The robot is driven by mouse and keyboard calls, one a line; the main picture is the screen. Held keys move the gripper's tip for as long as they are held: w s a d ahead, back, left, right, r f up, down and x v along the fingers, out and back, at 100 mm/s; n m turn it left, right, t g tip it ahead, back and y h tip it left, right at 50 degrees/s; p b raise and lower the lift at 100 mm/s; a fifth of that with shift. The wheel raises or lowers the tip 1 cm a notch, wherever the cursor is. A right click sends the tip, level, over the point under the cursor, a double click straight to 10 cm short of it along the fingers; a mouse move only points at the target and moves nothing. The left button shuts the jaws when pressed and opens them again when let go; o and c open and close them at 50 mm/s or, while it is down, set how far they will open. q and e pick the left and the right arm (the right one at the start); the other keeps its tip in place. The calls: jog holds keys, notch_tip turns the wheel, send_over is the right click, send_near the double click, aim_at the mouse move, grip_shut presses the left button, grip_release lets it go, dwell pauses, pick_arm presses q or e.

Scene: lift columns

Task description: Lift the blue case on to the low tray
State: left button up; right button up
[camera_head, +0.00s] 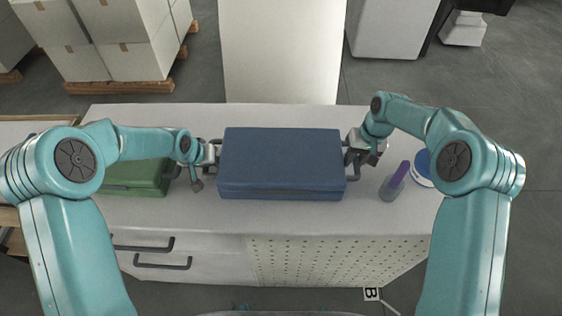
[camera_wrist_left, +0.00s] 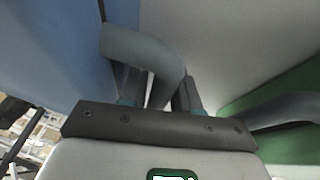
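The blue case (camera_head: 282,163) lies flat on the white bench top, with a dark grey handle at each short end. My left gripper (camera_head: 206,168) is at the case's left handle. In the left wrist view the grey handle (camera_wrist_left: 160,60) runs down between the close-set fingers of my left gripper (camera_wrist_left: 160,95), which look shut on it. The case's side (camera_wrist_left: 60,50) fills the left of that view. My right gripper (camera_head: 354,158) is at the right handle (camera_head: 352,172); its fingers are too small and hidden to judge. I cannot make out a low tray for certain.
A green case (camera_head: 135,178) lies left of the blue one, partly behind my left arm. A tall white block (camera_head: 282,50) rises behind the bench; boxes on pallets (camera_head: 118,87) stand back left.

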pick_arm(q)
jog(key=shift+d, duration=0.1)
grip_shut()
pick_arm(e)
jog(key=shift+d, duration=0.15)
grip_shut()
pick_arm(q)
jog(key=shift+r, duration=0.1)
pick_arm(e)
jog(key=shift+r, duration=0.15)
dwell(0.5)
